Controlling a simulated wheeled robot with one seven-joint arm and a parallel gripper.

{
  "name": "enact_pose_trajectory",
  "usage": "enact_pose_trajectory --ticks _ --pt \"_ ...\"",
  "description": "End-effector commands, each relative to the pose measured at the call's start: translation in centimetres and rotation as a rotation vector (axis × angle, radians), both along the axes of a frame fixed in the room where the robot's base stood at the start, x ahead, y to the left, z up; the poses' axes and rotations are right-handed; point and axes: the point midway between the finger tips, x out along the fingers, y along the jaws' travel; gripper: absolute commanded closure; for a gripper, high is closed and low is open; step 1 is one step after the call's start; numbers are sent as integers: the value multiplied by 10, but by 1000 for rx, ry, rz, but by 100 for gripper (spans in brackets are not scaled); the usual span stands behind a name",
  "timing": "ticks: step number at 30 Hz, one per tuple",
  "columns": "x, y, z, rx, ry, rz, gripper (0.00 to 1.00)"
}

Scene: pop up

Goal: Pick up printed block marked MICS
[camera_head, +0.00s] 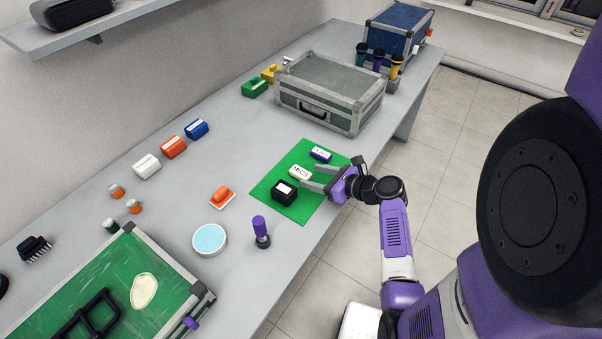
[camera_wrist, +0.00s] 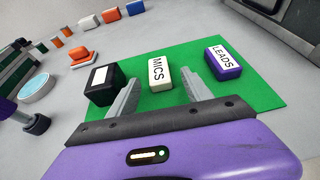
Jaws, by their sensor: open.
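The white block marked MICS (camera_head: 300,172) lies on a green mat (camera_head: 284,205), between a black block and a purple one. In the wrist view the MICS block (camera_wrist: 160,74) stands just beyond and between my fingertips, its lettering readable. My gripper (camera_head: 308,177) is open, with its two grey fingers reaching over the mat from the right. In the wrist view my gripper (camera_wrist: 161,85) shows empty, one finger on each side of the block's line. I cannot tell whether either finger touches the block.
A black block (camera_wrist: 103,84) with a white label sits close to the left finger. A purple block marked LEADS (camera_wrist: 223,64) sits right of the right finger. A grey case (camera_head: 329,92) stands behind the mat.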

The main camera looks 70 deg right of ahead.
Motion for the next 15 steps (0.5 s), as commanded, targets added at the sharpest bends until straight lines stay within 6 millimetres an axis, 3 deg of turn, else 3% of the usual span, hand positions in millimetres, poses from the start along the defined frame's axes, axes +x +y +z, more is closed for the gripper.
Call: enact_pose_trajectory --ticks 7,15 --pt "32 -8 -9 -1 0 1 42" --pt "38 -10 -12 -2 1 1 42"
